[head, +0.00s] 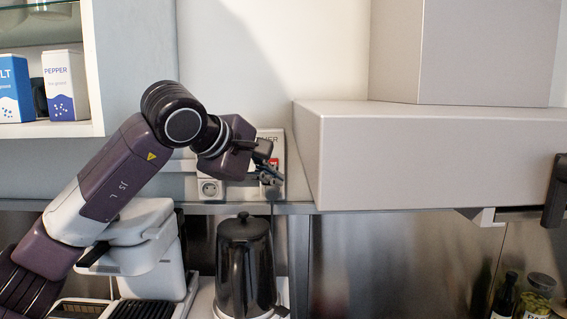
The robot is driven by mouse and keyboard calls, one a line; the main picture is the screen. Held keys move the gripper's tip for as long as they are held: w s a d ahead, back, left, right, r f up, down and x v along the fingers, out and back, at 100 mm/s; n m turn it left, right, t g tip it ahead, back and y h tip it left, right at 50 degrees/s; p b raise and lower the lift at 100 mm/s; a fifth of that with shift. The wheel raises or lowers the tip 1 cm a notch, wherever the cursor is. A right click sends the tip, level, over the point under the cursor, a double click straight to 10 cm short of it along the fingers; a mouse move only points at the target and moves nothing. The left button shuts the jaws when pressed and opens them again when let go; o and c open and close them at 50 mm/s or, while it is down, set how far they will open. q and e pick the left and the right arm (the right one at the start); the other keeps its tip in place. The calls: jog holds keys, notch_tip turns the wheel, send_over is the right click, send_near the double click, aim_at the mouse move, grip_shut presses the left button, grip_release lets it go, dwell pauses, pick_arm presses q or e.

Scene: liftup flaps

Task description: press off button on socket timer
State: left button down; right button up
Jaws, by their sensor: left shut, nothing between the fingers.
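The socket timer (277,141) is a light panel on the back wall, with part of its lettering and a small red part showing. My left arm reaches up from the lower left, and my left gripper (266,160) is in front of the timer, covering much of its face. The gripper is shut with nothing in it. I cannot tell whether its fingertips touch the timer or which button lies behind them.
A white wall socket (211,189) is left of the timer. A dark kettle (245,265) stands below. A large pale box-shaped cabinet (430,155) juts out close on the right. An open shelf with a pepper box (66,84) is at upper left. Bottles (504,297) stand at lower right.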

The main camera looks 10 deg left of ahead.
aim_at(273, 163)
jog(key=s+a, duration=0.2)
jog(key=s, duration=0.3)
pick_arm(q)
jog(key=w+a+p, duration=0.2)
jog(key=w+p, duration=0.3)
jog(key=w, duration=0.2)
jog(key=shift+w+r+p, duration=0.15)
jog(key=shift+w+p, duration=0.2)
pick_arm(e)
jog(key=shift+w+d+r, duration=0.15)
jog(key=shift+w+r, duration=0.15)
jog(key=shift+r, duration=0.65)
jog(key=shift+w+d+r, duration=0.2)
jog(key=shift+w+r, duration=0.05)
jog(key=shift+r, duration=0.65)
jog(key=shift+w+d+r, duration=0.15)
jog(key=shift+w+r, duration=0.15)
jog(key=shift+r, duration=0.65)
pick_arm(q)
jog(key=shift+a, duration=0.1)
pick_arm(e)
jog(key=shift+w+a, duration=0.2)
pick_arm(q)
jog(key=shift+w+r, duration=0.1)
pick_arm(e)
jog(key=shift+r, duration=0.2)
